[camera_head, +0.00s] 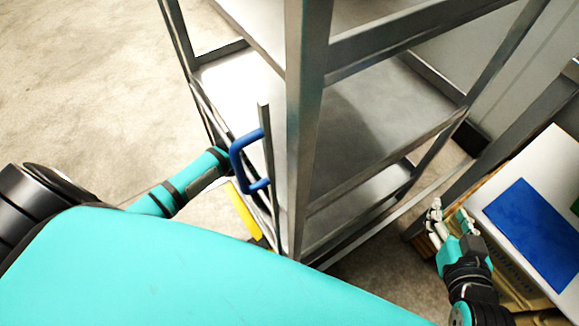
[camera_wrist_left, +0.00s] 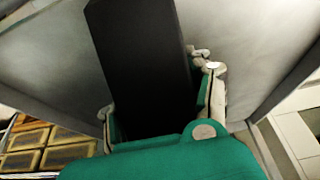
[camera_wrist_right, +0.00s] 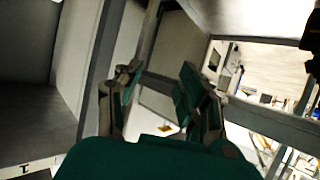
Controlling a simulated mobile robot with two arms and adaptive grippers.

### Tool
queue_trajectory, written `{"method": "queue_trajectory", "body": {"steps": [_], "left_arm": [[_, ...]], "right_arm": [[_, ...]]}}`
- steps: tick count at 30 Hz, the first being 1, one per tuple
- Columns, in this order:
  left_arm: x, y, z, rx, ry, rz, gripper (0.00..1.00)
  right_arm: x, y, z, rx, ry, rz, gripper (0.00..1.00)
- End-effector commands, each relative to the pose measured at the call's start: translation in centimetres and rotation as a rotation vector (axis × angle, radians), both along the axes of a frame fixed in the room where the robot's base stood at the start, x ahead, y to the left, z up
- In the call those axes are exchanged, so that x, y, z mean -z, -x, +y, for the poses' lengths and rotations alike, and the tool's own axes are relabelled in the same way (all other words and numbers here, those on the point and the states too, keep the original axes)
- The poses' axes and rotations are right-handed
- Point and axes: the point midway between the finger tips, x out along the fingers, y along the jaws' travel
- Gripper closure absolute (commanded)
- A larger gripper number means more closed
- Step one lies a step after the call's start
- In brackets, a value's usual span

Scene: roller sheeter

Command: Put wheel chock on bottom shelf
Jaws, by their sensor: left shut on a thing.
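The wheel chock (camera_wrist_left: 140,60) shows in the left wrist view as a dark, nearly black block. My left gripper (camera_wrist_left: 160,92) is shut on it, with a finger at either side. In the head view my left arm reaches in from the left to the shelf's side, and its fingers and the chock are hidden there. The grey metal shelf unit (camera_head: 307,130) stands in the middle of the head view; its bottom shelf (camera_head: 350,205) shows low behind the post. My right gripper (camera_head: 448,222) is open and empty, right of the shelf; its parted fingers also show in the right wrist view (camera_wrist_right: 160,80).
A blue handle (camera_head: 238,160) and a yellow piece (camera_head: 243,212) are close by my left forearm. At the right stands a white-topped table (camera_head: 500,190) with a blue sheet (camera_head: 535,230). Bare floor (camera_head: 90,90) lies at the left.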

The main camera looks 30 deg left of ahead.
Motion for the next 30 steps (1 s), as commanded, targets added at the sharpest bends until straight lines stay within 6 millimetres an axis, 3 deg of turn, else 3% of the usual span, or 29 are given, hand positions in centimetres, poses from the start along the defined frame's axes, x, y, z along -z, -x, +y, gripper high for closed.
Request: {"method": "queue_trajectory", "body": {"steps": [3, 13, 18, 24, 30], "left_arm": [[0.0, -1.7, -0.9, -0.001, 0.0, -0.004, 1.0], [0.0, -3.8, -2.3, 0.001, 0.002, -0.005, 1.0], [0.0, -6.2, -3.7, 0.001, 0.003, -0.005, 1.0], [1.3, -5.9, -3.5, 0.0, 0.0, -0.001, 1.0], [1.4, -5.9, -3.5, -0.001, -0.001, -0.002, 1.0]], "right_arm": [[-1.7, -1.1, 0.6, -0.008, -0.027, -0.114, 0.6], [-4.6, -2.1, 1.2, -0.018, -0.067, -0.278, 0.6], [-8.1, -2.6, 1.9, -0.031, -0.12, -0.479, 0.6], [-11.4, -2.2, 2.3, -0.04, -0.167, -0.658, 0.6], [-12.4, -2.0, 2.3, -0.042, -0.178, -0.704, 0.6]]}}
